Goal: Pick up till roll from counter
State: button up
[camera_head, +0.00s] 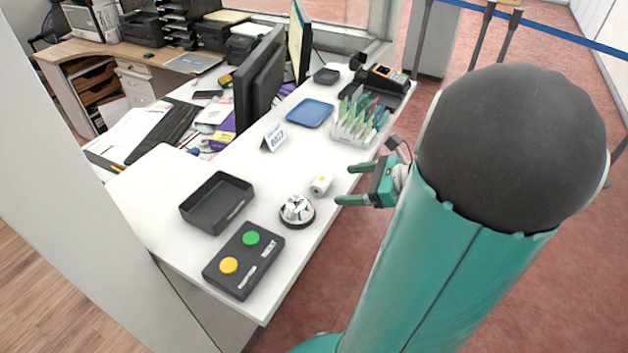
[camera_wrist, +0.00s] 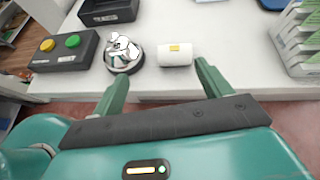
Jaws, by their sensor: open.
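In the wrist view the till roll (camera_wrist: 175,53) lies ahead of the fingertips, nearer the right finger. My gripper (camera_head: 343,185) is open and empty. Its two green fingers point toward the counter from the right, at its front edge, a short gap from the roll. In the wrist view my gripper (camera_wrist: 160,75) has its fingers spread wide, with nothing between them.
A silver bell (camera_head: 297,210) stands close beside the roll. A black button box (camera_head: 243,260) and an empty dark tray (camera_head: 217,202) are farther left. A rack of leaflets (camera_head: 358,122), a small sign (camera_head: 273,137) and a blue tray (camera_head: 310,113) stand farther back.

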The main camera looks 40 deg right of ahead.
aim_at(324, 180)
jog(key=w+f, duration=0.1)
jog(key=w, duration=0.1)
jog(key=w+f+m+t, duration=0.1)
jog(key=w+f+m+h, duration=0.1)
jog(key=w, duration=0.1)
jog(key=shift+w, duration=0.3)
jog(key=x, duration=0.5)
jog(key=shift+w+a, duration=0.15)
jog(key=shift+w, duration=0.2)
jog(key=shift+c, duration=0.3)
jog(key=c, duration=1)
